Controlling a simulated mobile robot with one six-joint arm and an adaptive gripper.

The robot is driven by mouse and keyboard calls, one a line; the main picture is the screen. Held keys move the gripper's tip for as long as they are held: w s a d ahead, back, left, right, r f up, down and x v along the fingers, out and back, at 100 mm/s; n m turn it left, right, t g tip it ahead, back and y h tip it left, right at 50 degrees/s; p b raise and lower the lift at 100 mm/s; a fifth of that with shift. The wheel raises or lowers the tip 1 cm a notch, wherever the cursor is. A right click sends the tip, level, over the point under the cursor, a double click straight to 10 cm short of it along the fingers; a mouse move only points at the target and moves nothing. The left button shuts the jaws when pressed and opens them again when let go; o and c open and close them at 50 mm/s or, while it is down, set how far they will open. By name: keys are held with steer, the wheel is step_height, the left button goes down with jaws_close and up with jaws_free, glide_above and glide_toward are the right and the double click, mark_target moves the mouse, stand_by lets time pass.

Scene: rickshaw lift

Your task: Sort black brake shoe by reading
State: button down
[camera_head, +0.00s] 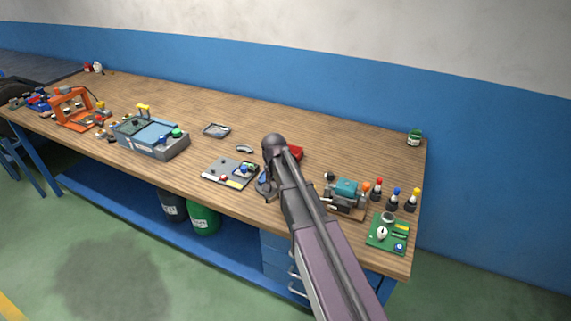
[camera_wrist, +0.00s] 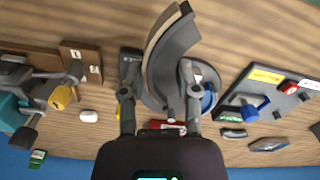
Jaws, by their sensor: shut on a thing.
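The brake shoe (camera_wrist: 172,58) is a curved dark grey piece with a tan lining strip along its outer edge. In the wrist view it lies between the two fingers of my gripper (camera_wrist: 158,68), which is shut on it. In the head view my arm covers much of this spot; part of my gripper (camera_head: 264,186) shows beside the arm. A grey panel (camera_head: 216,175) with a yellow label, blue knob and red button lies just left of my gripper; it also shows in the wrist view (camera_wrist: 240,103). A round blue-rimmed object (camera_wrist: 209,88) is partly hidden behind the right finger.
A small curved grey piece (camera_head: 245,149) and a shallow tray (camera_head: 216,130) lie behind the panel. A red object (camera_head: 296,153) is partly behind my arm. A teal machine (camera_head: 347,188) and several coloured-top bottles (camera_head: 394,199) stand right. Bare wood lies along the back.

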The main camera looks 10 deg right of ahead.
steer(key=shift+m, duration=0.3)
steer(key=w+d, duration=0.2)
steer(key=w, duration=0.1)
steer(key=w+d+r, duration=0.1)
steer(key=w+d, duration=0.1)
steer(key=w, duration=0.2)
steer(key=w+d+p, duration=0.1)
steer(key=w, duration=0.2)
steer(key=shift+w+d+r, duration=0.25)
steer(key=shift+d, duration=0.15)
steer(key=shift+f, duration=0.15)
steer(key=shift+f+b, duration=3.1)
steer(key=shift+b, duration=0.05)
steer(key=shift+f+b, duration=0.4)
steer(key=shift+f, duration=0.05)
